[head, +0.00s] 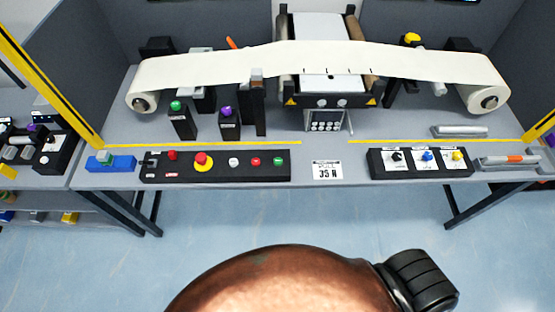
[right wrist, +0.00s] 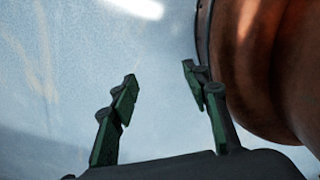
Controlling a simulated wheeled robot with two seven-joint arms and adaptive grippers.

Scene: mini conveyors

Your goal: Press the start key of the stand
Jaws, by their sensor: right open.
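The stand's black control panel (head: 220,175) lies along the front left edge of the table. It carries a red mushroom button with a yellow collar (head: 203,162), a white button (head: 234,162), a red button (head: 256,162) and a green button (head: 279,161). A smaller red control (head: 172,155) sits at its left end. The key labels are too small to read, so I cannot tell which is marked start. My right gripper (right wrist: 159,73) is open and empty in the right wrist view, over pale floor, with no panel near it. My left gripper is not in view.
A paper web (head: 320,60) spans two rolls above the table (head: 370,130). Black posts with a green knob (head: 175,105) and a purple knob (head: 227,111) stand behind the panel. A second panel with black, blue and yellow knobs (head: 420,171) lies right. Yellow uprights flank the table.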

